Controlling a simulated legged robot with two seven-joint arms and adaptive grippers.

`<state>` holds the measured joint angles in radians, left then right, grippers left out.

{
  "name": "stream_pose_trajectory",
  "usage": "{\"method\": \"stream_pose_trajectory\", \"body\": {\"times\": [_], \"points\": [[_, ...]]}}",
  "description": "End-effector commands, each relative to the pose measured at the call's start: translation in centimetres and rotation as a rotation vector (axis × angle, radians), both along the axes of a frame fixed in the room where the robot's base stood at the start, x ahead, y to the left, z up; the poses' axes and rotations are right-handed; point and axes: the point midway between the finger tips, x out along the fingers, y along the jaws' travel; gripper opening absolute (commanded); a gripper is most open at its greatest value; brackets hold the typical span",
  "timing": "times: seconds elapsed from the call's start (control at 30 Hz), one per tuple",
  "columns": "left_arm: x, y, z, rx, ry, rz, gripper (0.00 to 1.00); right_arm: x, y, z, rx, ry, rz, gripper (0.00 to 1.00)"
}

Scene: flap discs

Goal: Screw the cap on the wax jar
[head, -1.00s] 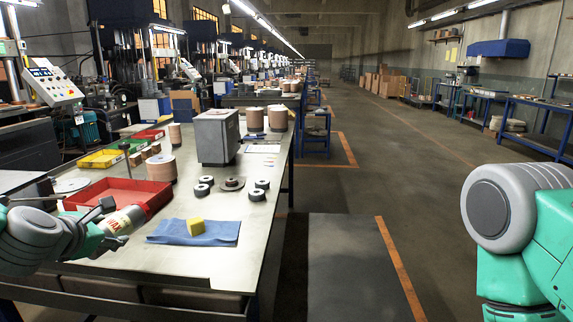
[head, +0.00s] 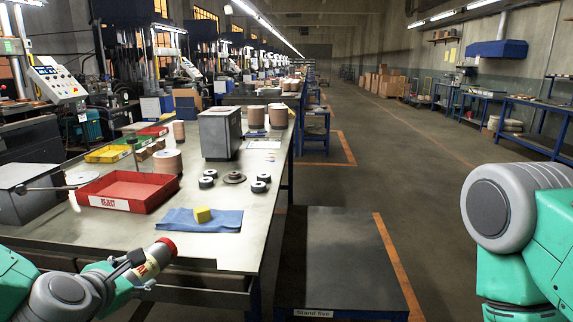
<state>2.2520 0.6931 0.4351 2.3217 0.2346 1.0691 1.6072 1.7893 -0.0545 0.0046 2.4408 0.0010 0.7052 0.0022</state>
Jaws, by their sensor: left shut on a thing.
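My left gripper (head: 128,268) is shut around a small cylindrical container (head: 151,263) with a pale body and a printed label. It looks like the wax jar, but the label is too small to read surely. The container lies tilted in the grip, just off the table's near edge. A red end (head: 166,245) shows at its upper right; I cannot tell whether this is a cap or how tightly it sits. No separate loose cap can be made out. Parts of my right arm show at the right edge, but its gripper is out of view.
A steel table (head: 215,250) holds a red reject tray (head: 160,190), a blue cloth (head: 175,221) with a yellow block (head: 202,214), several dark discs (head: 207,182) and a grey box (head: 220,133).

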Motion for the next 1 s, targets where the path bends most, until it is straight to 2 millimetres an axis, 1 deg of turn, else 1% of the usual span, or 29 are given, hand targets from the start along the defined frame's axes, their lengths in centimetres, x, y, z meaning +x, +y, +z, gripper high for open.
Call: {"method": "stream_pose_trajectory", "body": {"times": [0.03, 0.2, 0.3, 0.4, 1.0], "points": [[-0.8, -1.1, -1.0, 0.001, 0.005, -0.01, 0.0, 0.0, 0.0, 0.0, 0.0, 0.0, 0.0, 0.71], [-3.2, -4.4, -3.5, 0.002, 0.006, -0.025, 0.0, 0.0, 0.0, 0.0, 0.0, 0.0, 0.0, 0.71], [-4.3, -6.0, -4.5, 0.002, 0.003, -0.032, 0.0, 0.0, 0.0, 0.0, 0.0, 0.0, 0.0, 0.71], [-5.1, -7.0, -5.3, 0.003, 0.001, -0.035, 0.0, 0.0, 0.0, 0.0, 0.0, 0.0, 0.0, 0.71], [-4.9, -6.8, -5.2, 0.0, -0.002, -0.032, 0.0, 0.0, 0.0, 0.0, 0.0, 0.0, 0.0, 0.71]]}}
